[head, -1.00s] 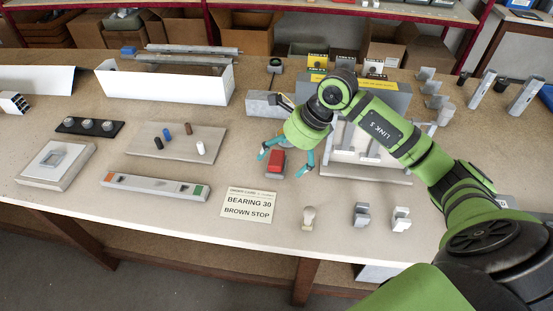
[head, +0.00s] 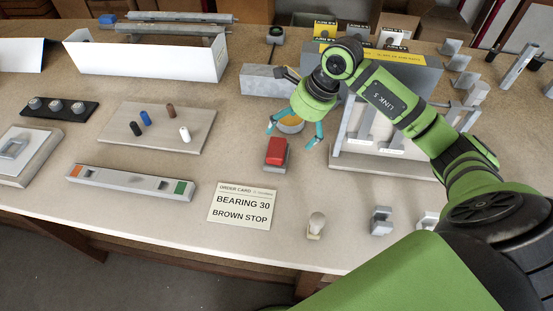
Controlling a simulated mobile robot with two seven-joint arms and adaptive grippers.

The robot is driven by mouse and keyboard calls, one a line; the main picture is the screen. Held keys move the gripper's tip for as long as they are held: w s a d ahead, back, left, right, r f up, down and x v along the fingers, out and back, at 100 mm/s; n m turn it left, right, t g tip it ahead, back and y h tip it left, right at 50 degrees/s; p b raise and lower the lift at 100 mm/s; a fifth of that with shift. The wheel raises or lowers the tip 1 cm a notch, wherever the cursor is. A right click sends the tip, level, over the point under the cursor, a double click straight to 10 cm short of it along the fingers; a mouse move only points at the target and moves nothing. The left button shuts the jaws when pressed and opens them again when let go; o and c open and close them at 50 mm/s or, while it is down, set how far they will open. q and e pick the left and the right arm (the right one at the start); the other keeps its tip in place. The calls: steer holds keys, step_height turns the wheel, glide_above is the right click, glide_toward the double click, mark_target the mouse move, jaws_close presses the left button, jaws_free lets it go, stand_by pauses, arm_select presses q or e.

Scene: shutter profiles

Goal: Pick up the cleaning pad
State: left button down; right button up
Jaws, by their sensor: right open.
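My right gripper (head: 295,132) hangs over the middle of the bench, with its two teal fingers apart. A red block on a grey base (head: 276,152) stands just in front of the gripper. My left gripper is not in view.
A grey rack (head: 385,163) stands right of the gripper, and a grey block (head: 262,82) lies behind it. An order card (head: 242,206), a small knobbed piece (head: 316,225) and a board with several pegs (head: 160,112) lie nearby.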

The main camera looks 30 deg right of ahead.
mark_target(279, 148)
steer(key=p+x, duration=0.1)
steer(key=x, duration=0.1)
steer(key=p+x, duration=0.2)
steer(key=x, duration=0.1)
steer(key=shift+s+a+f, duration=0.2)
steer(key=shift+a+f, duration=0.05)
steer(key=shift+a, duration=0.15)
steer(key=shift+p+x, duration=0.35)
steer(key=shift+x, duration=0.7)
steer(key=shift+w+d+f, duration=0.1)
steer(key=shift+d+f, duration=0.1)
steer(key=shift+f, duration=0.1)
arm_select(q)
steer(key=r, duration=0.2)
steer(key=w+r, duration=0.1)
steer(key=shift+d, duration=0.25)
arm_select(e)
steer(key=c, duration=1.4)
